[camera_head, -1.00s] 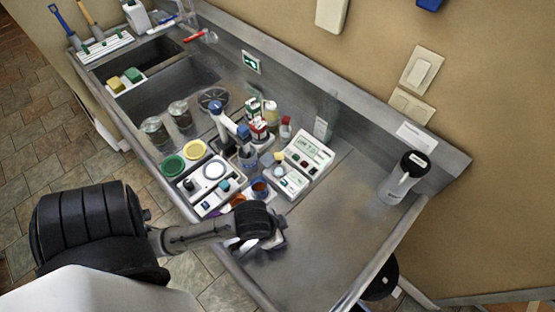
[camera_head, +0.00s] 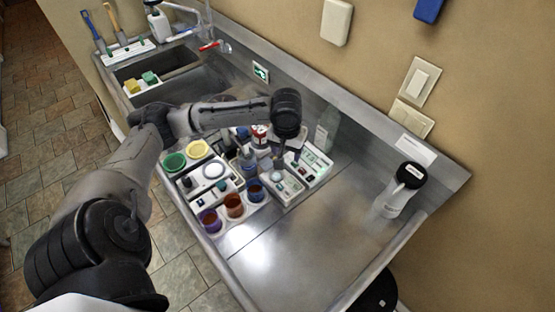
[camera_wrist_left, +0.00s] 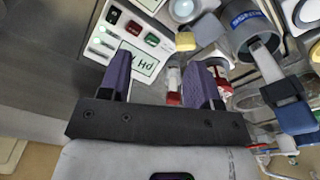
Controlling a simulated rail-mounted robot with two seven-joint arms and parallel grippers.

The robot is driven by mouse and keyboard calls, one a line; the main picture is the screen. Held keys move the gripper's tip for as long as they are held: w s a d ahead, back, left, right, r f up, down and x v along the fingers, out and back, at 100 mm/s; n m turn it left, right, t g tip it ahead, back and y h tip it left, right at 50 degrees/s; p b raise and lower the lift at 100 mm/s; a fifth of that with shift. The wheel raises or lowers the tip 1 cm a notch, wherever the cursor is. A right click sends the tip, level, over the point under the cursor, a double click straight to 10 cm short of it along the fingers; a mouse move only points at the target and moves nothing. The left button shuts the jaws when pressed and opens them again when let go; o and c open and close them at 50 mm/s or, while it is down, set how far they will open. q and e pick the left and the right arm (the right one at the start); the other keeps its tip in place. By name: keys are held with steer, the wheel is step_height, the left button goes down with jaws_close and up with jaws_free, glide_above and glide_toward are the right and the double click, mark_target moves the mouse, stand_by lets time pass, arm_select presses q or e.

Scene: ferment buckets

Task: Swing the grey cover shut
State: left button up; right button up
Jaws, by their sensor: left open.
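I cannot pick out a grey cover for certain in either view. My left gripper (camera_head: 280,158) hangs over the back part of the equipment group, pointing down. In the left wrist view its two purple fingers (camera_wrist_left: 161,80) are apart with nothing held between them. The white pH meter (camera_wrist_left: 140,58) lies just beyond the left finger; it also shows in the head view (camera_head: 316,166), partly hidden by the gripper. A grey cylindrical holder (camera_wrist_left: 250,35) with a blue label stands beyond the right finger. My right gripper is not in view.
Orange, brown and purple cups (camera_head: 234,204) stand at the front, beside a white device (camera_head: 212,180). Green and yellow lids (camera_head: 197,149) lie to their left. A dark-lidded jug (camera_head: 398,190) stands at the right. The metal counter (camera_head: 300,245) is bare at the front right.

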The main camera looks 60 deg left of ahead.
arm_select(q)
steer(key=a+r+n, duration=0.3)
steer(key=a+r, duration=0.1)
steer(key=a, duration=0.1)
steer(key=p, duration=0.2)
glide_toward(270, 161)
steer(key=shift+g, duration=0.4)
steer(key=f, duration=0.2)
steer(key=w+d+f, duration=0.1)
steer(key=f, duration=0.1)
steer(key=w+d+f, duration=0.1)
steer(key=f, duration=0.2)
steer(key=shift+w+d, duration=0.1)
steer(key=shift+d, duration=0.05)
steer(key=shift+r, duration=0.1)
steer(key=c, duration=0.7)
jaws_close()
steer(key=shift+n, duration=0.3)
